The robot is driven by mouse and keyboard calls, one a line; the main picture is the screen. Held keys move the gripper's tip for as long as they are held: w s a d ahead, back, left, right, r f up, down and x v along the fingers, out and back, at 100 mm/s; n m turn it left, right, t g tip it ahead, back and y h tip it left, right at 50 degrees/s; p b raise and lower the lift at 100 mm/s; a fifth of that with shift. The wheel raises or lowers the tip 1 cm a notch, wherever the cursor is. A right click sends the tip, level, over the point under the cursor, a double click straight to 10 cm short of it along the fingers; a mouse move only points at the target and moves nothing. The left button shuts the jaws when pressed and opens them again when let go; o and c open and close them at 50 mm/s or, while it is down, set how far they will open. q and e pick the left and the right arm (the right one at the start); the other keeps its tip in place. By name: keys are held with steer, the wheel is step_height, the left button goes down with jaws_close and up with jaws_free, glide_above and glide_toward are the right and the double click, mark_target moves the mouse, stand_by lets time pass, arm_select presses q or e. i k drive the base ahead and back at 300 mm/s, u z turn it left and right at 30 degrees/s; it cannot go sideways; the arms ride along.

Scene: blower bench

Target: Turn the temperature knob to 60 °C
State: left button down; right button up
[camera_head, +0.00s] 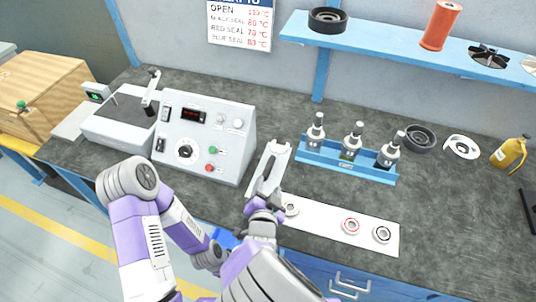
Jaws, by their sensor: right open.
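The control box (224,165) is a pale sloped panel at the left middle of the bench. Its black round knob (184,151) sits on a white dial at the lower left of the panel; the pointer's exact setting is too small to read. A red-digit display (192,115) is above the knob; its digits are not legible. My right gripper (275,155) is open and empty, to the right of the box and apart from the knob. My left arm bends across in front of the bench, and its gripper does not show.
Green (213,150) and red (210,167) buttons sit right of the knob. A blue rack (346,168) with several bottle-like tools stands at right. A white mat (330,222) with several rings lies at the front edge. A wall sign (240,25) lists temperatures.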

mark_target(185, 151)
steer(key=k, duration=1)
